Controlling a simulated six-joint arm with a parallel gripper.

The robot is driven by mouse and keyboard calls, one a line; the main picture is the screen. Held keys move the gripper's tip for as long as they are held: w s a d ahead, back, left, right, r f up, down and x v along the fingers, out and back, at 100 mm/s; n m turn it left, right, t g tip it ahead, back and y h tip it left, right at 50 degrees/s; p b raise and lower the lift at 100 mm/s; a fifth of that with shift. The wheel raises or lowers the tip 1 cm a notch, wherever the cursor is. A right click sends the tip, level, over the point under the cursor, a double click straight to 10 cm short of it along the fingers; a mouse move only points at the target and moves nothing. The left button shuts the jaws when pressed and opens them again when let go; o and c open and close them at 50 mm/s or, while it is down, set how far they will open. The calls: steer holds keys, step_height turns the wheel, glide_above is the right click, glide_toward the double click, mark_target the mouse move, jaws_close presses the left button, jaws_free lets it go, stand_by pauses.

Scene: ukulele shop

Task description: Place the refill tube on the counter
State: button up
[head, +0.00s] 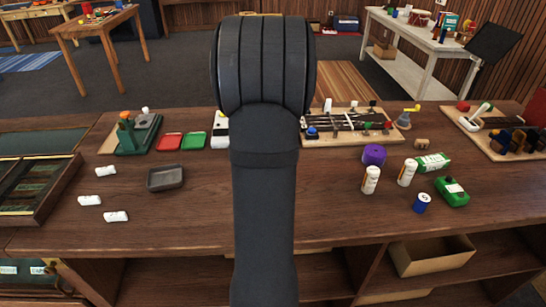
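The dark wooden counter (330,222) spans the head view. I cannot tell which object is the refill tube. Two white labelled cylinders, one on the left (371,181) and one on the right (407,173), stand upright on the right half. A green-and-white cylinder (433,162) lies on its side behind them. Small white pieces, at the back (105,170), middle (90,200) and front (116,216), lie on the left half. My arm rises through the middle of the view and hides part of the counter. My gripper does not show.
A grey tray (166,178) and a wooden compartment box (38,190) are on the left. A purple roll (374,155), blue can (421,203) and green bottle (452,192) crowd the right. Boards with parts line the back. The front right-centre strip is clear.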

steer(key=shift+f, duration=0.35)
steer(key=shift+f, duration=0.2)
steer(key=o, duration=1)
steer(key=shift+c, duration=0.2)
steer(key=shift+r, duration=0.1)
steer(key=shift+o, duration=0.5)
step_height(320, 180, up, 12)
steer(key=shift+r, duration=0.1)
